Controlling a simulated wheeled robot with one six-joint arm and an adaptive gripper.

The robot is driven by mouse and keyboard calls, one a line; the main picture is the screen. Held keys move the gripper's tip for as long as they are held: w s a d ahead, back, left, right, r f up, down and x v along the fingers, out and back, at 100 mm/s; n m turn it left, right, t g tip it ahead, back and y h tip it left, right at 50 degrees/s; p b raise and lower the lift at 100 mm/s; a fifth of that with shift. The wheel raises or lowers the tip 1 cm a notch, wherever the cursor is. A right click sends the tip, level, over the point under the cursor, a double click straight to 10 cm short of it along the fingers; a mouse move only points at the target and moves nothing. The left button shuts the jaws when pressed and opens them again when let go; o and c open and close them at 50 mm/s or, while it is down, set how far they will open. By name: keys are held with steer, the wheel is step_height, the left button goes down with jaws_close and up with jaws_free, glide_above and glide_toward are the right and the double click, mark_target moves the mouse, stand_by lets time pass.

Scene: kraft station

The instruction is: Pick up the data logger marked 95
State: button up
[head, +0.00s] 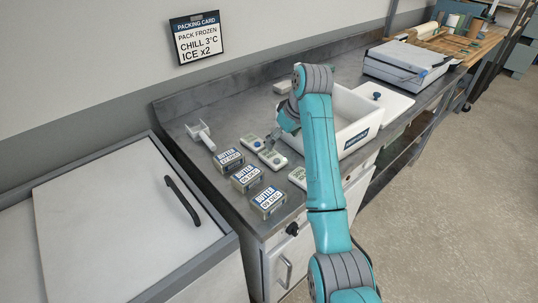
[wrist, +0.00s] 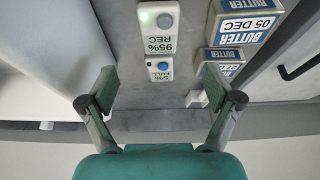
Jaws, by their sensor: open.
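The data logger marked 95% REC (wrist: 158,30) is a small white unit with a lit green dot, its text upside down in the wrist view. In the head view it is the logger (head: 272,159) beside the middle butter box. A second logger (wrist: 160,68), its label reading about 5% FULL with a blue button, lies just behind it; it also shows in the head view (head: 252,143). My gripper (wrist: 160,82) is open and empty above the counter, its fingers on either side of the second logger in the picture. In the head view my gripper (head: 275,139) is partly hidden.
Several butter boxes (head: 246,178) stand left of the loggers. A third logger (head: 298,177) is partly hidden by my arm. A white bin (head: 352,110) stands to the right. A packing card (head: 197,38) hangs on the wall.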

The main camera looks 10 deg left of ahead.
mark_target(275, 157)
steer(key=x, duration=0.4)
steer(key=shift+s+f, duration=0.1)
steer(key=shift+f, duration=0.05)
steer(key=shift+d+x, duration=0.2)
steer(key=shift+x, duration=1.1)
steer(key=shift+d+x, duration=0.15)
steer(key=shift+x, duration=1.2)
steer(key=shift+s+f, duration=0.15)
steer(key=c, duration=1.3)
